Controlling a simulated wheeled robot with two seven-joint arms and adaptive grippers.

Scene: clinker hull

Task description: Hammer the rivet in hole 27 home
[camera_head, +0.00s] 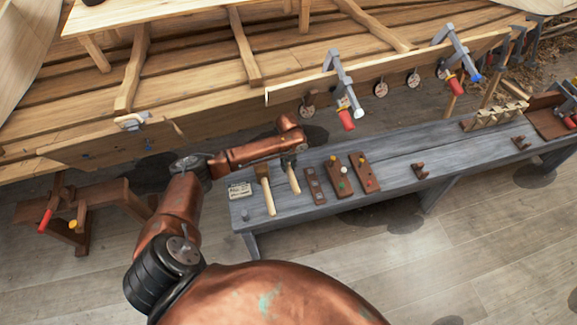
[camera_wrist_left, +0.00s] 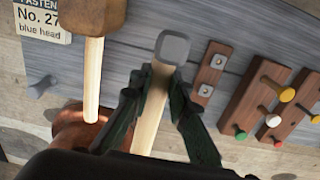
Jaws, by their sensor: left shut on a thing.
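My left gripper (camera_head: 290,160) is over the bench, shut on the wooden handle of a hammer (camera_head: 294,180). In the left wrist view, the dark fingers (camera_wrist_left: 158,110) are on either side of the pale handle, just below the grey head of the hammer (camera_wrist_left: 173,48). A card (camera_head: 239,190) on the bench reads "FASTEN No. 27 blue head" in the left wrist view (camera_wrist_left: 45,20). The hull plank (camera_head: 100,148) shows small bluish spots (camera_head: 149,141), too small to tell as rivets. Hole numbers cannot be read. My right gripper is out of view.
A wooden mallet (camera_head: 267,195) lies left of the hammer. To the right are a small plate (camera_head: 314,186) and brown blocks (camera_head: 338,178) with coloured-headed pegs. Clamps (camera_head: 343,85) grip the hull edge above the bench (camera_head: 398,165). A brown trestle (camera_head: 115,192) stands at left.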

